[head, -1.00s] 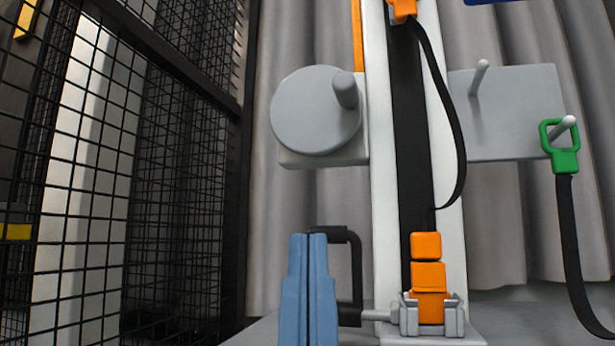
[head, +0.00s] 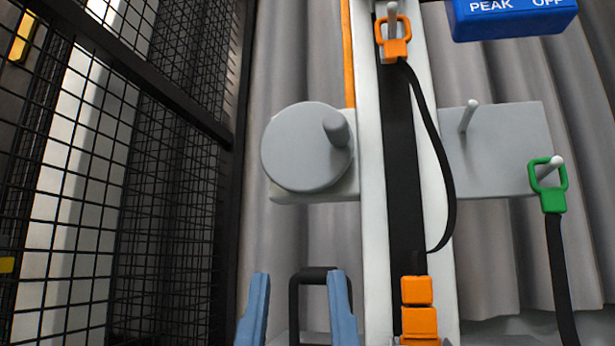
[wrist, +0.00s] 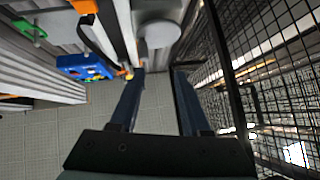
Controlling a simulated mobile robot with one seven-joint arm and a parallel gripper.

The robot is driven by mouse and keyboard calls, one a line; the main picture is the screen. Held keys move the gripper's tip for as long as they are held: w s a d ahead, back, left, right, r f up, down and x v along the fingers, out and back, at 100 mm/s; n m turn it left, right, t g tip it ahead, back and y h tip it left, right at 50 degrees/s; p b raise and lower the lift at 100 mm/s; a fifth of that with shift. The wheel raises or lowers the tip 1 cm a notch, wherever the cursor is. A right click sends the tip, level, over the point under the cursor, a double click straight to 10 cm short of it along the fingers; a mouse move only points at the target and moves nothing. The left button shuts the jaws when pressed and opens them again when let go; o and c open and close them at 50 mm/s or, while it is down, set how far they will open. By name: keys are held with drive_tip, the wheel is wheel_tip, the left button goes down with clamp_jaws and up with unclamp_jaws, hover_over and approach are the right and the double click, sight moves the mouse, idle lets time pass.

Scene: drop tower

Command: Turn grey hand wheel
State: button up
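The grey hand wheel (head: 290,150) is a round disc with a short peg handle (head: 337,129) at its upper right. It is mounted on a grey block left of the white column. My gripper (head: 298,290) is below the wheel in the head view, with its two blue fingers spread apart and nothing held between them. In the wrist view the wheel (wrist: 158,35) is at the top, beyond the fingertips of my open gripper (wrist: 158,74). The gripper is apart from the wheel.
A black handle (head: 313,272) shows between my fingers, behind them. Orange blocks (head: 418,305) stand at the column (head: 370,230). An orange-clipped strap (head: 397,47), a green clip (head: 550,188) and a blue box (head: 510,20) are to the right. A black mesh fence (head: 165,150) is on the left.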

sight(333, 121)
drive_tip(key=shift+o, duration=0.8)
drive_tip(key=shift+n+g+h, duration=0.4)
drive_tip(key=shift+n+h, duration=0.1)
drive_tip(key=shift+n, duration=0.2)
drive_tip(key=r+p, duration=0.1)
drive_tip(key=p, duration=0.1)
drive_tip(key=w+r+p, duration=0.1)
drive_tip(key=r+p, duration=0.3)
drive_tip(key=shift+w+d, duration=0.2)
drive_tip(key=shift+w, duration=0.05)
drive_tip(key=w+d+r+n+g+h+p, duration=0.1)
drive_tip(key=w+r+n+g+h+p, duration=0.2)
drive_tip(key=n+p, duration=0.9)
drive_tip(key=w+d+r+n+g+h+p, duration=0.1)
drive_tip(key=r+n+g+p, duration=0.3)
drive_tip(key=p, duration=1.5)
drive_tip(key=s+a+r+n+g+p, duration=0.2)
drive_tip(key=s+r+n+p, duration=0.4)
drive_tip(key=n+p, duration=1.35)
drive_tip(key=w+d+p, duration=0.1)
drive_tip(key=w, duration=0.3)
drive_tip(key=w+d+m+p, duration=0.1)
drive_tip(key=w+p, duration=0.1)
drive_tip(key=w, duration=0.2)
drive_tip(key=w+d+m+p, duration=0.1)
drive_tip(key=w, duration=0.3)
drive_tip(key=shift+w+d+f+m+y+p, duration=0.2)
drive_tip(key=shift+w+d+m+y+p, duration=0.1)
drive_tip(key=shift+y+p, duration=0.1)
drive_tip(key=shift+c, duration=0.2)
